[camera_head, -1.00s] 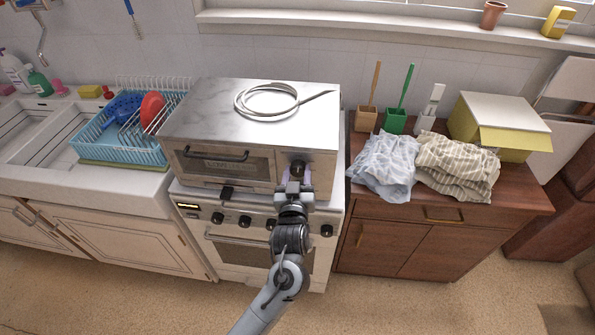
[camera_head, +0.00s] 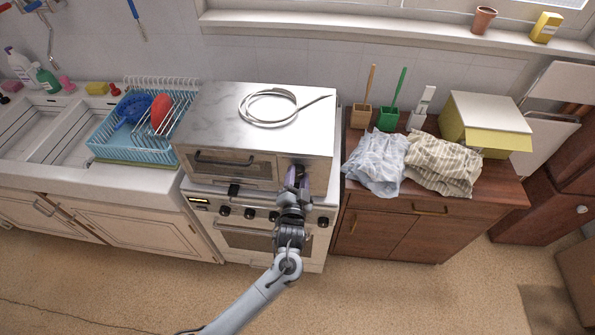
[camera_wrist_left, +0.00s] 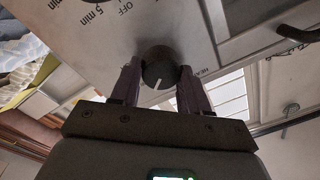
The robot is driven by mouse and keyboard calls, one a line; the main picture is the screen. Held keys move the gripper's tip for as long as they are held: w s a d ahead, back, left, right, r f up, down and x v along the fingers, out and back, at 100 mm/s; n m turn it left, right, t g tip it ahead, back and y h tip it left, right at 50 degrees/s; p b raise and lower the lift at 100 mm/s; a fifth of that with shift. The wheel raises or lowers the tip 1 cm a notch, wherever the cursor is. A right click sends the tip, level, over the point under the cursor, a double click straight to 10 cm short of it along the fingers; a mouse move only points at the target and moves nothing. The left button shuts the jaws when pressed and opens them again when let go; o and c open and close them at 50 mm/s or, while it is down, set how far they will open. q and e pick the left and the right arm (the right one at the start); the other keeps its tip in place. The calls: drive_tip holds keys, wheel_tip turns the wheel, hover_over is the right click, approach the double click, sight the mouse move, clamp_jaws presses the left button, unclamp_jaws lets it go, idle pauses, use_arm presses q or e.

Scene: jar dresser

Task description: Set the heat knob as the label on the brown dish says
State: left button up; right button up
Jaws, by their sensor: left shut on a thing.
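My left gripper (camera_head: 295,180) is at the right end of the front of the small metal oven (camera_head: 222,118). In the left wrist view its fingers (camera_wrist_left: 157,88) are shut on a dark round knob (camera_wrist_left: 157,67) with a white pointer line. Partly covered lettering beside this knob seems to begin HEA, so it looks like the heat knob. OFF and 5 min are printed farther up the panel. In the head view the gripper hides the knob. I cannot make out a brown dish or its label. My right gripper is not in view.
The small oven stands on a white stove (camera_head: 243,238) with a row of dark knobs. A coiled pale cable (camera_head: 268,107) lies on top. A blue dish rack (camera_head: 133,137) is at left. Cloths (camera_head: 441,163) lie on the brown cabinet (camera_head: 495,190) at right.

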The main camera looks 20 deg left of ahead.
use_arm(q)
drive_tip(key=shift+m+p, duration=0.5)
drive_tip(key=shift+m, duration=0.3)
drive_tip(key=o, duration=1.1)
drive_tip(key=shift+c, duration=0.2)
drive_tip(key=v, duration=1.1)
drive_tip(key=shift+w, duration=0.1)
